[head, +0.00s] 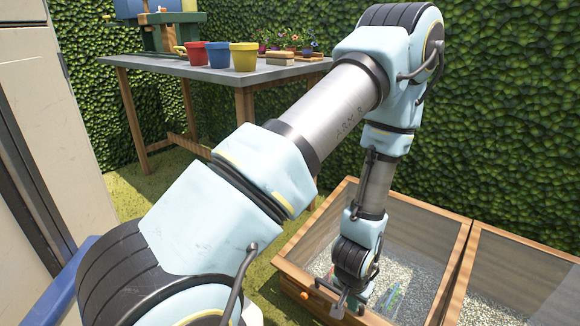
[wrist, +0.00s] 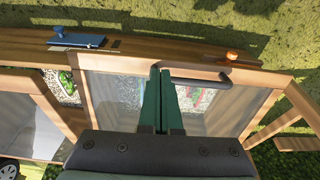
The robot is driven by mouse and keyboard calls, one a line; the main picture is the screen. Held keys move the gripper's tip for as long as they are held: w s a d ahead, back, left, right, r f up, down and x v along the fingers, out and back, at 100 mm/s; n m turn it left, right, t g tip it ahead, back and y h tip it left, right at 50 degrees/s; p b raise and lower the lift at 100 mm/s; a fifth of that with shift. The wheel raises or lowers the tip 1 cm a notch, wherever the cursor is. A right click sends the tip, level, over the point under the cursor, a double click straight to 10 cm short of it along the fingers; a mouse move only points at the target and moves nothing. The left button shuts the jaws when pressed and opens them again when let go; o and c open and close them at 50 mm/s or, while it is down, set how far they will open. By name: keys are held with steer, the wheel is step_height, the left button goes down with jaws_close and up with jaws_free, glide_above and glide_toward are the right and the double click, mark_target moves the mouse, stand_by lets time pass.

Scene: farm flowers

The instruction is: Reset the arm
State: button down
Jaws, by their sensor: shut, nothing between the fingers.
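My arm reaches out over a wooden cold frame (head: 296,284) with gravel in it at the lower right of the head view. My gripper (wrist: 161,72) shows in the wrist view as two dark green fingers side by side, shut and empty. The fingers are in front of a wood-framed clear panel (wrist: 106,95) with a dark handle (wrist: 198,78). I cannot tell how far the fingertips are from the panel. In the head view my wrist hides part of the frame, and the fingers are hard to make out.
A second gravel-filled frame (head: 520,260) adjoins on the right. A grey-topped table (head: 175,68) at the back holds a red pot (head: 195,54), a blue pot (head: 218,56), a yellow pot (head: 244,57) and flowers (head: 312,44). Leafy hedge (head: 510,120) stands behind.

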steer(key=w+a+r+n+y, duration=0.1)
steer(key=w+a+r+n, duration=0.1)
steer(key=w+a+r, duration=0.5)
steer(key=w+a+r+n, duration=0.2)
steer(key=a+r, duration=0.3)
steer(key=r, duration=0.5)
steer(key=s+a+r+n, duration=0.3)
steer(key=a+r, duration=0.9)
steer(key=a, duration=0.2)
step_height(320, 180, up, 32)
steer(key=p, duration=3.2)
steer(key=shift+w+d+f+y, duration=0.25)
steer(key=shift+w+d+y, duration=0.1)
steer(key=shift+d+y, duration=0.1)
steer(key=shift+d, duration=0.15)
